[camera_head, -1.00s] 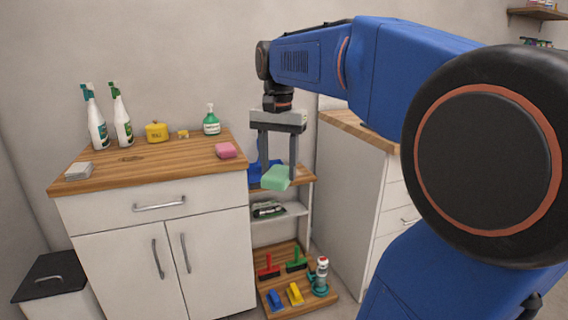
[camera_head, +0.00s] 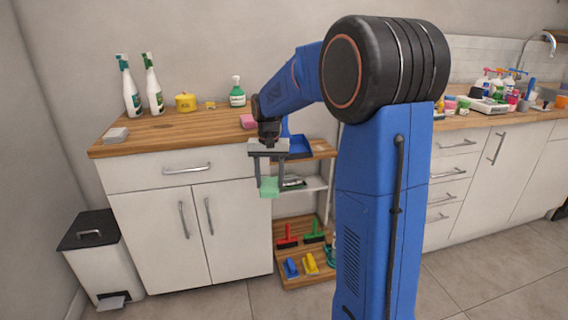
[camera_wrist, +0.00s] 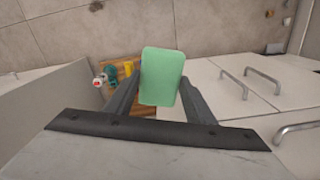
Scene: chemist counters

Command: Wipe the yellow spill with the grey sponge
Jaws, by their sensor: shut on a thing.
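A light grey sponge-like block (camera_head: 115,135) lies at the front left of the wooden counter top (camera_head: 175,128). My gripper (camera_head: 268,186) is shut on a green sponge (camera_head: 269,188), not the grey one. It holds it in the air in front of the shelf unit, below counter height. In the wrist view the green sponge (camera_wrist: 161,76) sits between both fingers, over the cabinet fronts and floor. A pink sponge (camera_head: 248,121) lies at the counter's right end. I cannot make out a yellow spill in either current view.
Two spray bottles (camera_head: 131,88), a yellow container (camera_head: 186,102), a small yellow item (camera_head: 210,105) and a green-white pump bottle (camera_head: 237,93) stand along the counter's back. A shelf (camera_head: 305,268) holds brushes. A bin (camera_head: 95,255) stands left. The counter's front middle is mostly clear.

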